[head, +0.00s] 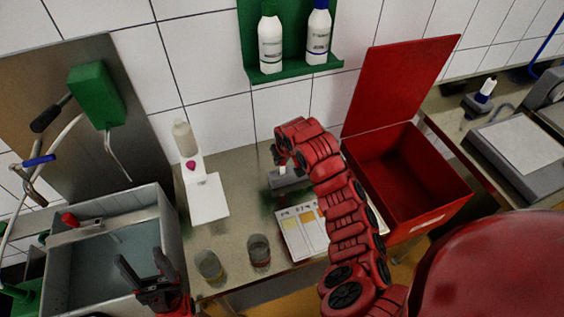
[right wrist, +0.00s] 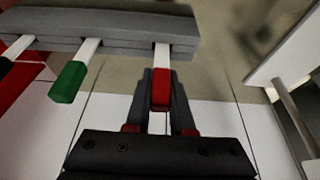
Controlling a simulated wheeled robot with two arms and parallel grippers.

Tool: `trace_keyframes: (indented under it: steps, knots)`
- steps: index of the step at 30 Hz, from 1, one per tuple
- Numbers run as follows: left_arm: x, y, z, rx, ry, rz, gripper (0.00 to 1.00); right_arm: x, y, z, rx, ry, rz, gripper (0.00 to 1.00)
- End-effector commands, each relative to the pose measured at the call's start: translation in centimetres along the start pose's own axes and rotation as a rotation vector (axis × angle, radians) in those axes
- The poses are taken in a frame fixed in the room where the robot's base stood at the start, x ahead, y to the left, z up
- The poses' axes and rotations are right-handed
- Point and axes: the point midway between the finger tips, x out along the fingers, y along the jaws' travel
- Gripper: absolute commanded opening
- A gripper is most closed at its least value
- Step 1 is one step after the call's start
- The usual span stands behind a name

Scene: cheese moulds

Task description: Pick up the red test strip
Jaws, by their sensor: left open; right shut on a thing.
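The red test strip (right wrist: 161,92) has a red end and a white shaft. In the right wrist view its shaft reaches to the grey slotted holder (right wrist: 110,22); I cannot tell whether it is still seated. My right gripper (right wrist: 161,100) is shut on the red end, one finger on each side. In the head view my right gripper (head: 278,158) is beside the grey holder (head: 288,180), and the strip is hidden there. A green-ended strip (right wrist: 68,82) and a black-ended strip (right wrist: 6,66) stay in the holder. My left gripper (head: 153,284) is open and empty by the sink.
A colour chart (head: 290,236) lies in front of the holder. An open red box (head: 425,212) stands right of my arm. Two glass beakers (head: 209,266) (head: 259,251) stand near the counter's front edge.

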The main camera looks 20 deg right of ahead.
Motion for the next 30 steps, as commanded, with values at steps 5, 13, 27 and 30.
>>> trace_keyframes:
  steps: [5,13,27,30]
  knots:
    - [-0.8,0.0,0.1,0.0,0.0,0.0,0.65,-1.1,0.0,-0.6,0.0,0.006,-0.001,0.0]
    - [-2.6,0.1,0.4,0.0,0.0,0.0,0.65,-4.9,0.0,-2.2,-0.001,0.008,-0.001,0.0]
    - [-2.9,0.1,0.5,0.0,0.0,0.0,0.65,-9.2,0.0,-3.8,0.0,0.001,0.0,0.0]
    - [-2.9,0.1,0.5,0.0,0.0,0.0,0.65,-9.2,0.0,-3.8,0.0,0.0,0.0,0.0]
